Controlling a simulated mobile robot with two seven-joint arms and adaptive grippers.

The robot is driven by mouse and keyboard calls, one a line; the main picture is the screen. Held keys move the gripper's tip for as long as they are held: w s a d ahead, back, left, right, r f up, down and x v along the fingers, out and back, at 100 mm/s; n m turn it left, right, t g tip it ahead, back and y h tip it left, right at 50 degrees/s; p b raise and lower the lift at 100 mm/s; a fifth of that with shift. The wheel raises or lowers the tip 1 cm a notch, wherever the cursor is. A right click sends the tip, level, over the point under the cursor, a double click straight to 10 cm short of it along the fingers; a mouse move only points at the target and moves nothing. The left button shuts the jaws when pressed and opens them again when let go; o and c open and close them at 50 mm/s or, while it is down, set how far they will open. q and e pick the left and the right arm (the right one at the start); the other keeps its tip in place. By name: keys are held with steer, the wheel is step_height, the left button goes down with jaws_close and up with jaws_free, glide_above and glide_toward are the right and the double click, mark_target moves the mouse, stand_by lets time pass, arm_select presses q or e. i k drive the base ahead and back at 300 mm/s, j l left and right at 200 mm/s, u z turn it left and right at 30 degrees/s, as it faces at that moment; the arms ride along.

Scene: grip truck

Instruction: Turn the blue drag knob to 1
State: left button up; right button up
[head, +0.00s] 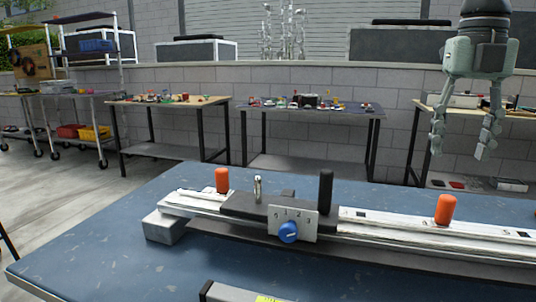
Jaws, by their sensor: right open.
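The blue drag knob (288,232) sits on the lower part of a pale dial plate (299,226) marked with numbers from 0 to 3. The plate is on the front of a dark sliding carriage (265,207) on a long white rail (400,225). Where the knob points is too small to tell. My right gripper (459,148) hangs at the upper right, fingers down and apart, open and empty. It is well above and to the right of the knob, touching nothing. My left gripper is out of view.
The rail lies on a blue table (110,225). Two orange posts (222,180), (445,209) stand on the rail on either side of the carriage. A black upright handle (325,191) and a small metal pin (258,188) rise from the carriage. Workbenches (310,108) stand behind.

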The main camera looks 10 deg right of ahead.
mark_target(288, 232)
steer(key=k, duration=2)
